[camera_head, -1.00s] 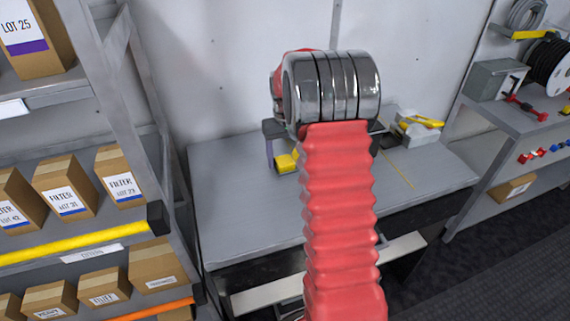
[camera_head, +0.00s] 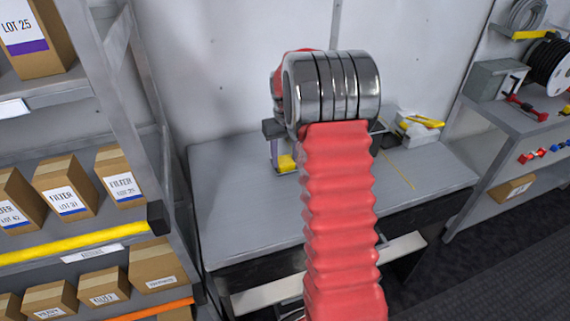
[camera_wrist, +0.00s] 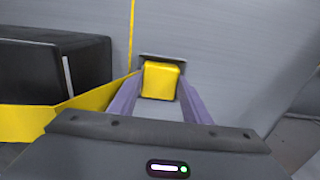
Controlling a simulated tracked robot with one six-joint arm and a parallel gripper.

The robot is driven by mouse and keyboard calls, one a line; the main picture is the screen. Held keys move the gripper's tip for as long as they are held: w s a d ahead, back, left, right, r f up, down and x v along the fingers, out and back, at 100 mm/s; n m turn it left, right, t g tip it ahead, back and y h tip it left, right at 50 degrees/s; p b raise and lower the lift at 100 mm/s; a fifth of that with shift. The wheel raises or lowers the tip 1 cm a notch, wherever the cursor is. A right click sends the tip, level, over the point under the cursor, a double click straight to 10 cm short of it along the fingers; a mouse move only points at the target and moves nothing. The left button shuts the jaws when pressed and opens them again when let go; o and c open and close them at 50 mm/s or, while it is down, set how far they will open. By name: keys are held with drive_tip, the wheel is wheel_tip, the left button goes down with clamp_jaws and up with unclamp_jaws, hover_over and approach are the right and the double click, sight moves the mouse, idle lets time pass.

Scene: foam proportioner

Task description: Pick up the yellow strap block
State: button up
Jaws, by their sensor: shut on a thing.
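The yellow strap block (camera_wrist: 160,80) sits between the two purple fingers of my gripper (camera_wrist: 158,92) in the wrist view. The fingers are shut on it, one on each side. In the head view the yellow block (camera_head: 287,163) shows as a small patch at the left of my red arm, beside a purple finger of my gripper (camera_head: 276,155). My arm hides most of the gripper there. I cannot tell whether the block touches the grey bench top (camera_head: 235,200).
In the wrist view a black box (camera_wrist: 60,70) and a yellow band (camera_wrist: 60,115) lie close on the left. In the head view a shelf with cartons (camera_head: 65,185) stands left. A grey-white item with yellow parts (camera_head: 415,127) lies at the bench's back right. The bench's left part is clear.

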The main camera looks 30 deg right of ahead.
sight(285, 161)
drive_tip(key=shift+c, duration=1.4)
wheel_tip(285, 161, up, 10)
